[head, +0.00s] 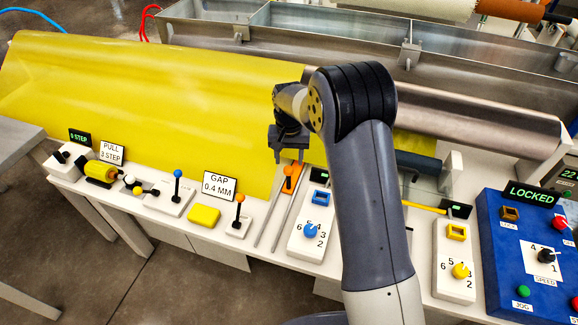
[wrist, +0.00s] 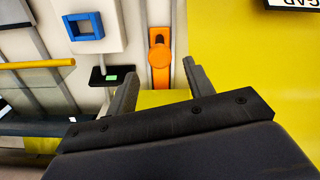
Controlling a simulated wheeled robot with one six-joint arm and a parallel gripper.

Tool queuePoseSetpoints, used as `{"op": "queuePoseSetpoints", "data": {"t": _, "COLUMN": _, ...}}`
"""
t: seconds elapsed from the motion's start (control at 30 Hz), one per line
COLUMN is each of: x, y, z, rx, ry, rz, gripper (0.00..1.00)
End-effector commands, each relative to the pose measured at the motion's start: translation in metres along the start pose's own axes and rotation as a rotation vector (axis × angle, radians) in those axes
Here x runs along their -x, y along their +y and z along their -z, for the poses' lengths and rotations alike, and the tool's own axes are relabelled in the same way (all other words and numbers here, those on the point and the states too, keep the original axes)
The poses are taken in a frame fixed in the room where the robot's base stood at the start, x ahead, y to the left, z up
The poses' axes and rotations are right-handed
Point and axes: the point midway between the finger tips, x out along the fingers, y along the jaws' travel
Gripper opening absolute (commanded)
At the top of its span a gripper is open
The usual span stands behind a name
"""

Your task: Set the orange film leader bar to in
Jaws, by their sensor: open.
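The orange film leader bar (head: 288,178) is a short orange piece with a round knob, at the upper end of a pair of thin grey rails in the head view. In the wrist view the orange bar (wrist: 159,75) runs up the picture, with its round knob facing me. My gripper (head: 289,156) is open and empty, just beyond the bar and above the yellow sheet's edge. In the wrist view its two fingers (wrist: 163,82) stand either side of the bar's lower end, apart from it. The gap in height cannot be told.
Close right of the bar is a white panel with a blue square frame (head: 320,198) and blue dial (head: 310,230). An orange-knobbed lever (head: 239,212) and yellow block (head: 204,215) stand left. The yellow sheet (head: 150,95) lies behind. A blue LOCKED console (head: 490,270) is far right.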

Motion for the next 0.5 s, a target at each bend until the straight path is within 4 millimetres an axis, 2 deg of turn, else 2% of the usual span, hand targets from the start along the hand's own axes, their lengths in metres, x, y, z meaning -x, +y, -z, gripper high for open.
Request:
{"op": "queuePoseSetpoints", "data": {"t": 0.03, "x": 0.011, "y": 0.0, "z": 0.001, "rx": 0.0, "ry": 0.005, "rz": 0.002, "gripper": 0.5}}
{"op": "queuePoseSetpoints", "data": {"t": 0.2, "x": 0.041, "y": 0.0, "z": 0.001, "rx": 0.0, "ry": 0.003, "rz": 0.001, "gripper": 0.5}}
{"op": "queuePoseSetpoints", "data": {"t": 0.33, "x": 0.054, "y": 0.0, "z": 0.001, "rx": -0.001, "ry": 0.002, "rz": 0.0, "gripper": 0.5}}
{"op": "queuePoseSetpoints", "data": {"t": 0.5, "x": 0.06, "y": 0.001, "z": 0.001, "rx": -0.001, "ry": 0.0, "rz": 0.0, "gripper": 0.5}}
